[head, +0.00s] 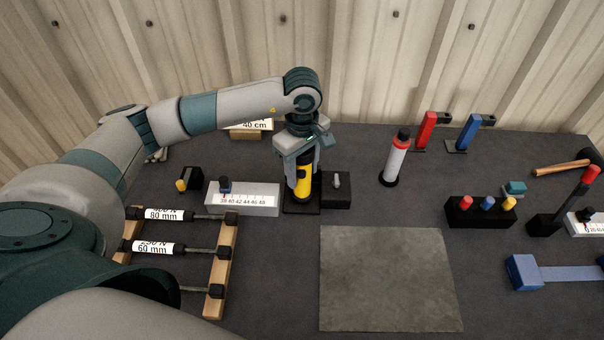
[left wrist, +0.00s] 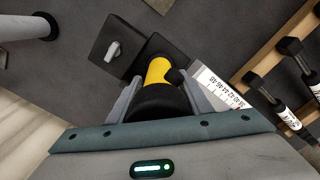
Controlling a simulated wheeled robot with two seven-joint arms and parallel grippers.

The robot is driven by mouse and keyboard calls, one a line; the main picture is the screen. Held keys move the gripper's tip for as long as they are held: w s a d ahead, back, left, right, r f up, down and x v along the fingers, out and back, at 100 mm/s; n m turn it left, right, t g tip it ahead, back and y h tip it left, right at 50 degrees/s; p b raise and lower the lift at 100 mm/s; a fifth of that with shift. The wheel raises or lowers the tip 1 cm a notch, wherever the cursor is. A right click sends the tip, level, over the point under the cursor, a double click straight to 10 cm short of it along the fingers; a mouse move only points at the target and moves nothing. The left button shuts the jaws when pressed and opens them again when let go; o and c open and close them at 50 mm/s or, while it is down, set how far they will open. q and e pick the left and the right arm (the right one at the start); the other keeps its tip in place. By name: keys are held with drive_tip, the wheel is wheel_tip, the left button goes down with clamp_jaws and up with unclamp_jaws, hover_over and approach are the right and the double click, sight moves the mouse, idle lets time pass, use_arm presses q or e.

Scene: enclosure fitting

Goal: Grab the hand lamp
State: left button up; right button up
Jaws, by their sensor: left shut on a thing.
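The hand lamp (head: 303,186) is a yellow cylinder with black ends, standing upright on a black base (head: 300,208). My left gripper (head: 303,160) comes down over it from above and is shut on its upper part. In the left wrist view the yellow lamp body (left wrist: 158,72) and its black end show between the two fingers (left wrist: 160,100). The lamp's lower end is at the base; I cannot tell whether it is touching. My right gripper is not in view.
A black box with a grey knob (head: 337,190) stands right beside the lamp. A white scale block (head: 245,199) is close on its left. A white-and-red cylinder (head: 395,160) stands farther right. A wooden rack with struts (head: 220,270) lies front left. A grey mat (head: 390,280) is bare.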

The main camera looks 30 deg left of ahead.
sight(304, 165)
use_arm(q)
drive_tip(key=r, duration=0.1)
drive_tip(key=r+b, duration=0.1)
drive_tip(key=d+r+b, duration=0.1)
drive_tip(key=shift+s, duration=0.25)
drive_tip(key=s+d+r+b, duration=0.4)
drive_tip(key=s+d+r, duration=0.2)
drive_tip(key=d, duration=0.2)
drive_tip(key=shift+s+d+r, duration=0.15)
drive_tip(key=shift+d+r, duration=0.1)
drive_tip(key=shift+r, duration=0.15)
